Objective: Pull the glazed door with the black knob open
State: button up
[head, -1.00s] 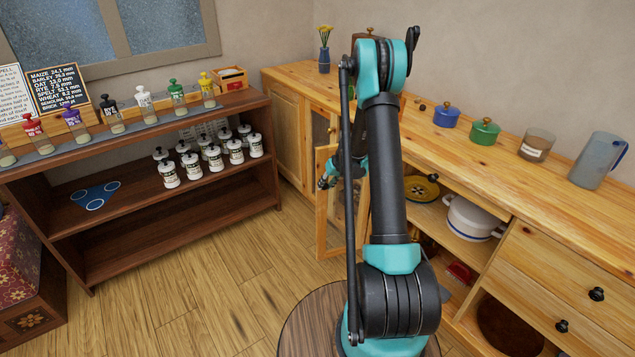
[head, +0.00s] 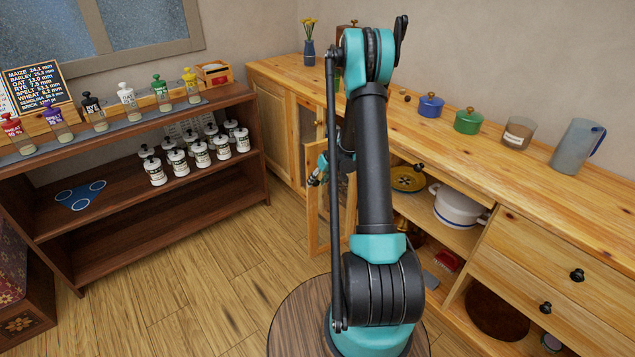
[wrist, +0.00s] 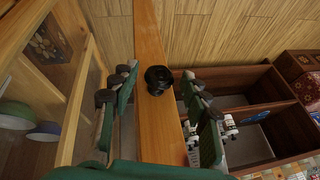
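The glazed door (head: 311,210) is a light wood frame on the low cabinet. It stands ajar, swung out from the cabinet front, and my arm hides part of it. In the wrist view its wooden stile (wrist: 147,35) runs from top to bottom and bears the round black knob (wrist: 158,80). My gripper (wrist: 158,73) has its fingers apart, one on each side of the knob. Gaps show between the fingers and the knob, and I see no contact. In the head view my gripper (head: 318,172) is small beside the door, and the knob is not discernible there.
A dark wood shelf (head: 165,220) with several white jars stands to the left. The long counter (head: 470,150) bears blue and green pots, a glass and a jug. Its open shelves hold a white pot (head: 458,208). Wooden floor (head: 200,285) is clear between shelf and cabinet.

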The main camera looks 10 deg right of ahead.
dwell(0.3)
jog(key=v, duration=1.2)
jog(key=shift+s, duration=0.1)
jog(key=s+a+r+m+h, duration=0.1)
jog(key=s+a+r, duration=0.25)
jog(key=s, duration=0.55)
jog(key=s+a+r+m+h, duration=0.1)
jog(key=s+a+r, duration=0.25)
jog(key=s, duration=0.45)
jog(key=s+a+h, duration=0.1)
jog(key=s, duration=1.6)
jog(key=shift+f+m+t+h, duration=0.3)
jog(key=shift+f+m, duration=0.1)
jog(key=shift+f, duration=0.05)
